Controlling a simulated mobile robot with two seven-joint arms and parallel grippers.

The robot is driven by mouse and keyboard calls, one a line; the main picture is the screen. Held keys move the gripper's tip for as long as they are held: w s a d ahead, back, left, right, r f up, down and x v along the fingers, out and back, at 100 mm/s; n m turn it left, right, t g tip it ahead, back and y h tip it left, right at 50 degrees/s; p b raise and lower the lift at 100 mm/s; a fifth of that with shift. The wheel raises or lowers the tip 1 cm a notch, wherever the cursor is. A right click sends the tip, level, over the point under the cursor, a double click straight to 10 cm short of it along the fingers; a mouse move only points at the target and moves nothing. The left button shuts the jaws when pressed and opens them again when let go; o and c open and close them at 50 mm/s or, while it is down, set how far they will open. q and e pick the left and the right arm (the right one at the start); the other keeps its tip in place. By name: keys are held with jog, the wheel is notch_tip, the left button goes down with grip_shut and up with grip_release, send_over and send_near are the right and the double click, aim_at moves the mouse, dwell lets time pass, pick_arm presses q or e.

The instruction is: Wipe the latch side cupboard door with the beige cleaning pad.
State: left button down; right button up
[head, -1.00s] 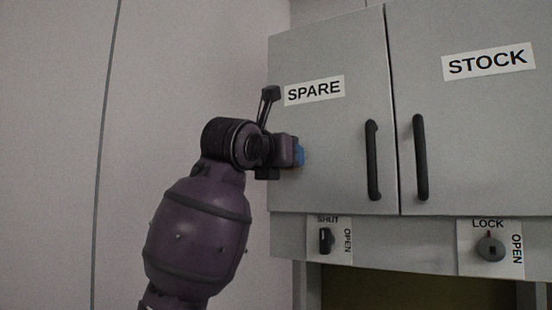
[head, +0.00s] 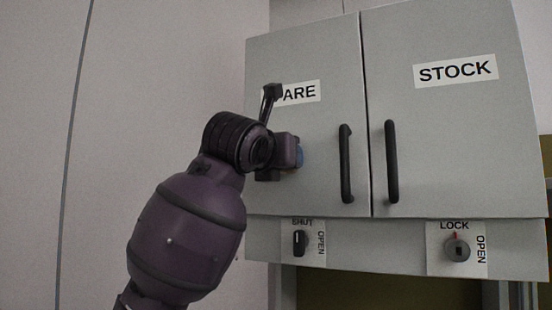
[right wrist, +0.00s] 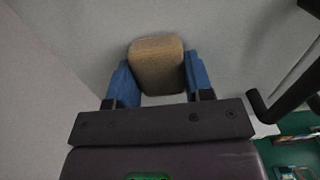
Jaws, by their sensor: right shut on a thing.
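The cupboard has a left door marked SPARE (head: 310,190) and a right door marked STOCK (head: 450,140), both shut. A black knob marked SHUT/OPEN (head: 299,243) sits below the left door, and a round grey knob marked LOCK/OPEN (head: 457,250) sits below the right. My right gripper (head: 299,157) is in front of the SPARE door, left of its handle. In the right wrist view its blue fingers (right wrist: 158,80) are shut on the beige pad (right wrist: 157,64). The pad faces the door; whether it touches is unclear. The pad is hidden in the head view. My left gripper is not in view.
Black upright handles stand out from the SPARE door (head: 346,165) and the STOCK door (head: 391,162). The SPARE handle also shows at the right of the wrist view (right wrist: 285,95). A plain wall (head: 150,80) is left of the cupboard. An open recess (head: 390,290) lies below.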

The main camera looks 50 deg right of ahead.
jog(key=w+a, duration=0.2)
jog(key=w, duration=0.5)
dwell(0.8)
jog(key=shift+a, duration=0.1)
